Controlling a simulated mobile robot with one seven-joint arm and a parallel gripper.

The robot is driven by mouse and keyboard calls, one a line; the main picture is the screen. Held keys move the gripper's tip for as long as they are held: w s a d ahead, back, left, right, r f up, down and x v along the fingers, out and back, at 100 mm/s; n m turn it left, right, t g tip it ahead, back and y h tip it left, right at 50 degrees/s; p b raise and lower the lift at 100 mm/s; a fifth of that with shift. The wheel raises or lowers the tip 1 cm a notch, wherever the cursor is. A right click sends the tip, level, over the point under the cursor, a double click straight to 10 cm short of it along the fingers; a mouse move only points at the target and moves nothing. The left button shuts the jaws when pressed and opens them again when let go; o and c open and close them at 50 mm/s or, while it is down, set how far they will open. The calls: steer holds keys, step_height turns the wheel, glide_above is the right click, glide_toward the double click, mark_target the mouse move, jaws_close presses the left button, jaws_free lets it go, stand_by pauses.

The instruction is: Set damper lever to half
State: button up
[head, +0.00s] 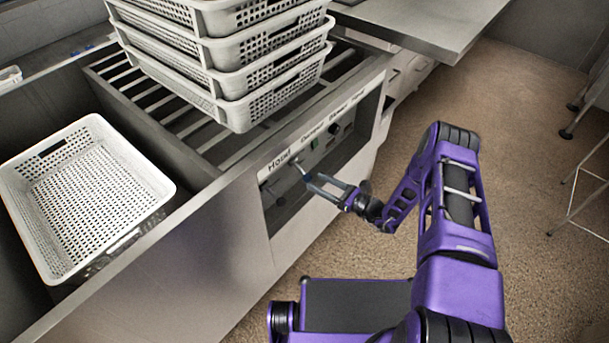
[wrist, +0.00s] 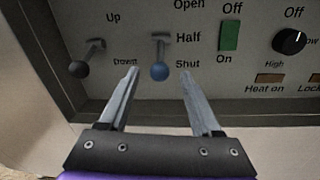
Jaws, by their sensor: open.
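The damper lever (wrist: 160,72) has a blue ball knob and hangs down from its pivot, the knob level with the "Shut" label, below "Half" and "Open". In the head view a small lever (head: 299,168) shows at the panel just ahead of my gripper (head: 318,184). In the wrist view my gripper (wrist: 159,75) is open and empty, one fingertip to each side of the blue knob. Whether the tips reach around the knob in depth I cannot tell; no contact shows.
To the right are a green switch (wrist: 230,36) and a black dial (wrist: 289,41). Stacked baskets (head: 225,70) stand on the slatted top; another basket (head: 40,225) sits at left.

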mark_target(311, 178)
steer(key=x, duration=0.6)
steer(key=shift+c, duration=0.2)
jaws_close()
stand_by(1.2)
